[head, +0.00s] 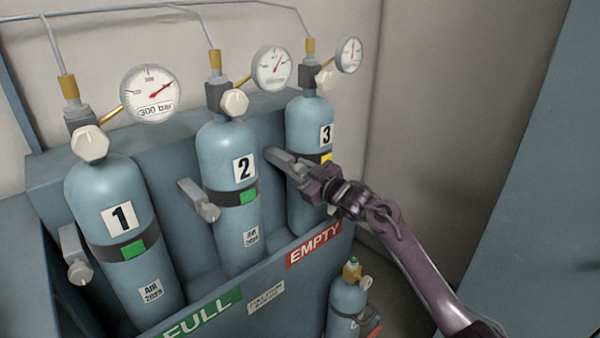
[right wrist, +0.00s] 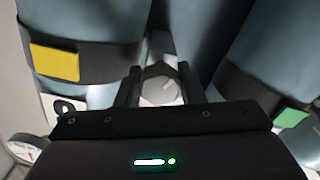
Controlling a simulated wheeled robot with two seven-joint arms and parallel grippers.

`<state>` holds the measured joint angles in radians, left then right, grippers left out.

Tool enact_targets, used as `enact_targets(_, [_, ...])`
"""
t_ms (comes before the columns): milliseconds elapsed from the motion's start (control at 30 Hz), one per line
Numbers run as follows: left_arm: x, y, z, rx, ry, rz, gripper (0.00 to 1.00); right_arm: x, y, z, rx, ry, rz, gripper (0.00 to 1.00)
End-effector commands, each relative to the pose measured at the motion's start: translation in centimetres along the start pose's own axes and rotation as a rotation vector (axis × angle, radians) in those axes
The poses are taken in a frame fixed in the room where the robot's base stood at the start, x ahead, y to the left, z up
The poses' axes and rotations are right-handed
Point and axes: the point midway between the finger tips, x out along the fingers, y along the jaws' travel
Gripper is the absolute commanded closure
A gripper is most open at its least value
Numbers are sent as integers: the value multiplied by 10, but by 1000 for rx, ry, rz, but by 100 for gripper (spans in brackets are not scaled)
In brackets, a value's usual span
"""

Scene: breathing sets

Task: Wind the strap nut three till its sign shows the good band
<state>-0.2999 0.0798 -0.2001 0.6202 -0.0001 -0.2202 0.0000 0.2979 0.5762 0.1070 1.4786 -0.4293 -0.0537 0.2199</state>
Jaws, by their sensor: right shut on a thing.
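Cylinder 3 (head: 310,122) stands upright at the right end of the row. Its dark strap carries a sign (head: 327,158) that shows yellow; the same yellow sign is in the right wrist view (right wrist: 54,63). My right gripper (head: 301,174) is at the left side of this strap, beside the grey strap bracket (head: 281,156). In the right wrist view, strap nut three (right wrist: 160,86), a pale faceted knob, sits between the two dark fingers, which are shut on it. The gripper hides the nut in the head view. My left gripper is not in view.
Cylinder 1 (head: 108,190) and cylinder 2 (head: 225,150) stand to the left, their signs green, each with its own strap nut. Gauges and pipes run above. A small cylinder (head: 346,303) stands below the rack's EMPTY label (head: 313,246). A wall is close on the right.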

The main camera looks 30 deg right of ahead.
Motion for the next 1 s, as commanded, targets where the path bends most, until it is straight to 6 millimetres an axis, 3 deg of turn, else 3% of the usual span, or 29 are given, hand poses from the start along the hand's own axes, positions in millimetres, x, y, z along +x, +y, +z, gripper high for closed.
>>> enact_targets(467, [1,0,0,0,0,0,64,0,-1,1,-15,-1,-1,88])
enact_targets(500, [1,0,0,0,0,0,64,0,-1,1,-15,-1,-1,61])
enact_targets(533, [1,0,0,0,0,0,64,0,-1,1,-15,-1,-1,57])
enact_targets(833, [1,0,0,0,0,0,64,-1,0,1,-15,-1,-1,56])
enact_targets(1000, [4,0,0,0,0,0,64,-16,-1,2,-16,-2,-1,56])
